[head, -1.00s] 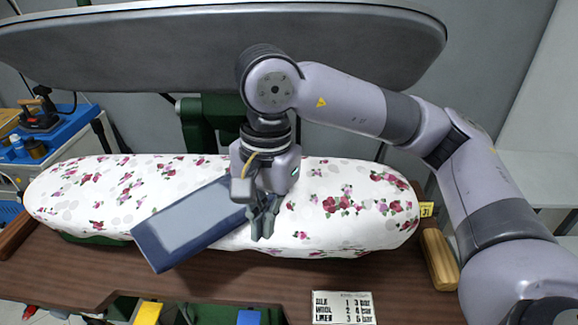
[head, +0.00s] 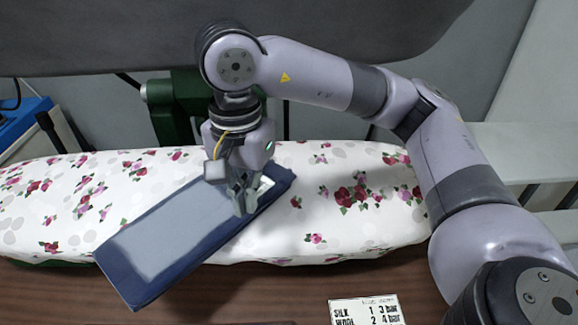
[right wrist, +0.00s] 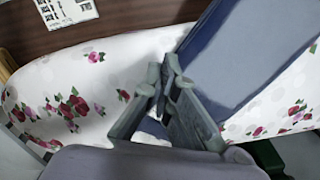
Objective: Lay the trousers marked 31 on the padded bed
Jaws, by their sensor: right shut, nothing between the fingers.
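The trousers (head: 170,235) are a flat, folded dark blue piece with a paler grey-blue panel. They lie slantwise on the padded bed (head: 360,235), which has a white cover with red and pink flowers. Their left end sticks out past the bed's front edge, over the wooden top. No mark 31 can be read on them. My right gripper (head: 243,205) is shut and empty, at or just above the right end of the trousers; contact cannot be told. In the right wrist view its fingers (right wrist: 160,88) are beside the trousers (right wrist: 245,55). My left gripper is not in view.
A large grey press head (head: 330,45) hangs behind and above the bed, with a green support (head: 175,110) below it. A pressure card (head: 365,311) lies on the brown wooden top (head: 290,290). A blue surface (head: 15,125) stands at the far left. The bed's right part is clear.

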